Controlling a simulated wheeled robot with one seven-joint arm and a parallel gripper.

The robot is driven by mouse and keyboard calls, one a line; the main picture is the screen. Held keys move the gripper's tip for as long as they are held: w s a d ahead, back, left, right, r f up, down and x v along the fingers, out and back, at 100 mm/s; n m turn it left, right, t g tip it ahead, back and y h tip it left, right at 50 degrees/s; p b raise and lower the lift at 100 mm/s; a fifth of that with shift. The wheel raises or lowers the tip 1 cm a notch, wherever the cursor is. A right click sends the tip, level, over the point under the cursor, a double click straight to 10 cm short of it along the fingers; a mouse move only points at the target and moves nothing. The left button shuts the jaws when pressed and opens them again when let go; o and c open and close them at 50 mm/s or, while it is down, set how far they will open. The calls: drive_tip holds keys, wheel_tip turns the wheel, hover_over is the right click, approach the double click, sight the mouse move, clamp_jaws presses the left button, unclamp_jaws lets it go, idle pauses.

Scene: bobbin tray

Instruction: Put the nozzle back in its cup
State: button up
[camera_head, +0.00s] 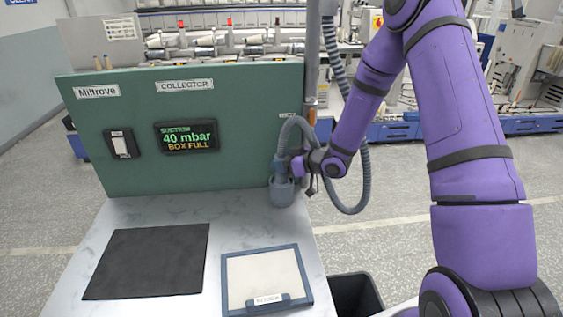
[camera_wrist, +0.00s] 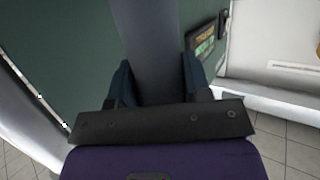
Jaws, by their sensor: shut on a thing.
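The blue-grey nozzle (camera_head: 281,169) is upright at the right end of the green panel, with its ribbed hose (camera_head: 297,122) looping from its top. The cup (camera_head: 283,194) is directly below it, at the panel's lower right corner. The nozzle's lower end meets the cup's mouth in the picture; I cannot tell how deep it sits. My gripper (camera_head: 292,165) is shut on the nozzle from the right. In the wrist view my gripper (camera_wrist: 158,82) has a dark finger on each side of the grey nozzle (camera_wrist: 152,45). Its lower end and the cup are not clear there.
The green collector panel (camera_head: 235,120) stands close behind the nozzle, with a lit display (camera_head: 187,137) reading "BOX FULL". A black mat (camera_head: 148,262) and a framed pale tray (camera_head: 262,280) lie on the table. A dark bin (camera_head: 356,295) stands to the right. The hose hangs beside my arm.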

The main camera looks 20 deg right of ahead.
drive_tip(key=o, duration=1.3)
drive_tip(key=shift+f, duration=0.1)
drive_tip(key=shift+c, duration=0.2)
drive_tip(key=v, duration=1.2)
drive_tip(key=s+d+r+m+h, duration=0.25)
drive_tip(key=r+h, duration=0.35)
drive_tip(key=r, duration=0.3)
drive_tip(key=s+d+r+m+h, duration=0.25)
drive_tip(key=r+h, duration=0.25)
drive_tip(key=r, duration=0.4)
drive_tip(key=s+a+r+m+g, duration=0.2)
drive_tip(key=s+a+r, duration=0.1)
drive_tip(key=s, duration=0.9)
drive_tip(key=s+a+r+m+g, duration=0.2)
drive_tip(key=s+r, duration=0.3)
drive_tip(key=s, duration=0.8)
drive_tip(key=shift+a+g+y, duration=0.3)
drive_tip(key=shift+a+g, duration=0.3)
drive_tip(key=shift+a, duration=0.05)
drive_tip(key=shift+r, duration=0.1)
